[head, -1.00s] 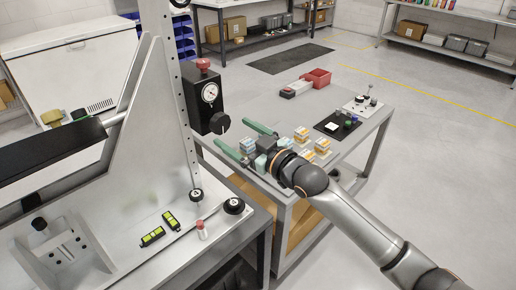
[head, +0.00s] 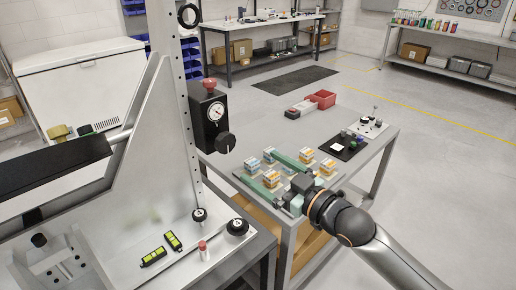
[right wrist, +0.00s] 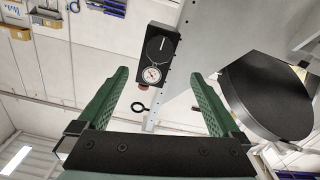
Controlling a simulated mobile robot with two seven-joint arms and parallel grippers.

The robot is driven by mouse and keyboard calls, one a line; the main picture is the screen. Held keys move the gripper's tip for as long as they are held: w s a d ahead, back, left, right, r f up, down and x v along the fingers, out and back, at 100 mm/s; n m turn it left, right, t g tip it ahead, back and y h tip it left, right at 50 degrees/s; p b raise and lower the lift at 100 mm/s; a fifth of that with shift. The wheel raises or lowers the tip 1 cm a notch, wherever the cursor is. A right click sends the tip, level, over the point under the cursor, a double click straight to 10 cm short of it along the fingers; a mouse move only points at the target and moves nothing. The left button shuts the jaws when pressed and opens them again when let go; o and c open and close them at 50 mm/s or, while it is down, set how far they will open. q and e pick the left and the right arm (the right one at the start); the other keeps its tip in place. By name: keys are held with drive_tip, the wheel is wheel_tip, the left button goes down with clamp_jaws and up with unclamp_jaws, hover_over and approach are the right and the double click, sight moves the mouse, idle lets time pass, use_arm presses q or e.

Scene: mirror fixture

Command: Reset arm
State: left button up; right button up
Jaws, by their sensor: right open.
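My right gripper (head: 263,159) is open and empty, its two green fingers spread. It is to the right of the fixture, and in the head view it overlaps the side table with the small boxes. In the right wrist view the open fingers (right wrist: 155,95) frame a black dial gauge (right wrist: 152,74), which is some way beyond them. The same dial gauge (head: 215,114) is on the upright post of the grey metal fixture (head: 158,165) in the head view. My left gripper is not in view.
Two black-and-yellow blocks (head: 173,241) and a red-capped vial (head: 204,251) are on the fixture base. Open floor is at right.

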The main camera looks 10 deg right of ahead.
drive_tip(key=s+d+f+m+h, duration=0.1)
drive_tip(key=s+f+m+h, duration=0.1)
drive_tip(key=f, duration=0.5)
drive_tip(key=s+d+f+m+h, duration=0.1)
drive_tip(key=s+f, duration=0.2)
drive_tip(key=f, duration=0.4)
drive_tip(key=s+d+f+m+g+h, duration=0.2)
drive_tip(key=s+d+f, duration=0.1)
drive_tip(key=s+f, duration=0.7)
drive_tip(key=s+d+f+m+g+h, duration=0.2)
drive_tip(key=s+d+f+g+h, duration=0.1)
drive_tip(key=s+f, duration=0.7)
drive_tip(key=shift+s+d+f, duration=0.25)
drive_tip(key=shift+s+f, duration=0.15)
drive_tip(key=shift+f, duration=0.55)
drive_tip(key=shift+c, duration=0.2)
